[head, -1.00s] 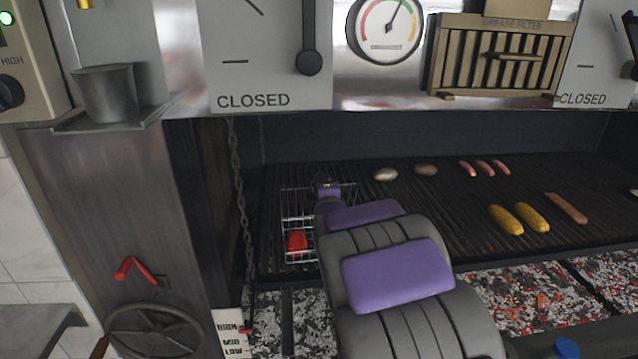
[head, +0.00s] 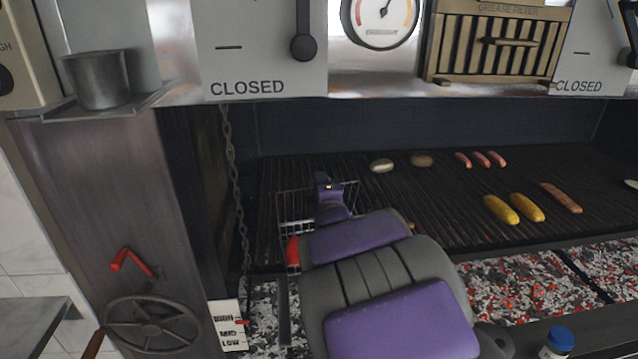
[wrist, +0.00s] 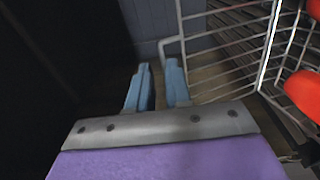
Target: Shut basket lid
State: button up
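The wire basket (head: 293,204) sits at the left end of the grill grate, partly hidden behind my arm in the head view. Its wire side (wrist: 225,45) fills the upper right of the wrist view. A red part (head: 293,251) shows at the basket's near side, and red also shows at the wrist view's right edge (wrist: 303,93). I cannot clearly tell the lid from the basket body. My gripper (wrist: 158,66) has two blue fingers a little apart, with nothing visible between them. A bent wire end comes close to the right fingertip; contact is unclear.
The grate (head: 450,215) holds mushrooms (head: 381,165), sausages (head: 480,159) and corn (head: 501,209) right of my arm. Glowing coals (head: 520,295) lie in front. A chain (head: 234,180) hangs left of the basket, beside a metal post with a handwheel (head: 152,325).

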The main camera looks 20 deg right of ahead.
jog(key=b+v, duration=0.1)
jog(key=v, duration=0.2)
jog(key=b+v, duration=0.1)
jog(key=v, duration=0.1)
jog(key=shift+s+a+r+b, duration=0.1)
jog(key=shift+s+r+b, duration=0.1)
jog(key=shift+r+b, duration=0.1)
dwell(0.8)
